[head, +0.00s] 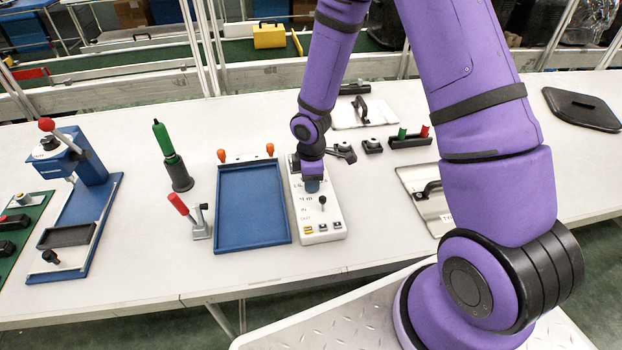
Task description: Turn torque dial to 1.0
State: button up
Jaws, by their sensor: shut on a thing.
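A white control box (319,227) stands on the table, just right of the blue tray. Its top face has small printed marks, a small black lever (322,201) and a row of small buttons near its front end. My gripper (312,184) points down onto the upper part of this box and is shut on what appears to be the torque dial. The dial itself is hidden under the gripper, so its pointer and setting cannot be read.
A blue tray (217,215) with orange knobs lies close left of the box. A red-handled clamp (198,222), a green-topped driver (173,160) and a blue press (95,190) stand further left. A metal plate (408,183) with a handle lies to the right.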

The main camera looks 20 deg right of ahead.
jog(key=shift+n, duration=0.5)
jog(key=o, duration=0.9)
notch_tip(320, 180, up, 11)
jog(key=shift+f, duration=0.1)
dwell(0.5)
